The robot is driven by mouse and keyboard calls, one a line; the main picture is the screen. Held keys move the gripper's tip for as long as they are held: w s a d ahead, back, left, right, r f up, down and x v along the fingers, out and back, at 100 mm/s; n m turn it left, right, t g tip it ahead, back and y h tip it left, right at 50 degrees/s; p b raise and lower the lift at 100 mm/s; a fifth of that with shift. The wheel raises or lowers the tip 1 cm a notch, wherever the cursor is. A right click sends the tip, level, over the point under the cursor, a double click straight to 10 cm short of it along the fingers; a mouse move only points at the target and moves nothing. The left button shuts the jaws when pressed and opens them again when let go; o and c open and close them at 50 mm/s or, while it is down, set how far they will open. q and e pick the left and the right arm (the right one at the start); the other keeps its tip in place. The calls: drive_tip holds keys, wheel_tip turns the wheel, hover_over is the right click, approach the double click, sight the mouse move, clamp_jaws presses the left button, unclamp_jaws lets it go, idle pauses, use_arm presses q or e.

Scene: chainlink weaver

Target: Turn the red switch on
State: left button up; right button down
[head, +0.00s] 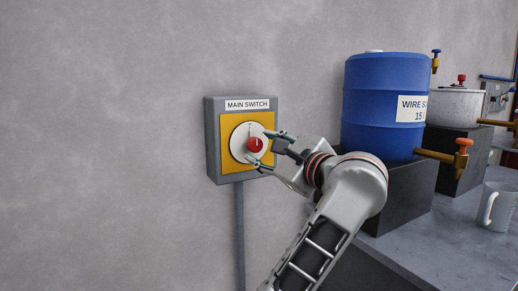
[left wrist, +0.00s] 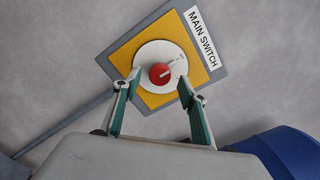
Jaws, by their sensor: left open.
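The red switch (head: 255,145) is a round red knob on a white disc (head: 238,141), set on the yellow plate of a grey wall box labelled "MAIN SWITCH" (head: 213,140). My left gripper (head: 268,152) is in front of the box from the right, its two fingers spread above and below the knob. In the left wrist view the red knob (left wrist: 159,73) shows between and just beyond the open fingertips (left wrist: 158,80). A pale mark runs from the knob toward the label side. I cannot tell whether the fingers touch the knob. My right gripper is out of view.
A blue barrel (head: 382,105) stands on a dark block (head: 395,200) right of my left arm, with an orange-handled tap (head: 462,150). A white pot (head: 455,107) and a white mug (head: 495,207) are farther right. The wall left of the box is clear.

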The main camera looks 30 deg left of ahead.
sight(253, 144)
use_arm(q)
drive_tip(key=shift+x, duration=1.05)
drive_tip(key=shift+w+a, duration=0.15)
drive_tip(key=shift+a, duration=0.2)
drive_tip(key=c, duration=1.1)
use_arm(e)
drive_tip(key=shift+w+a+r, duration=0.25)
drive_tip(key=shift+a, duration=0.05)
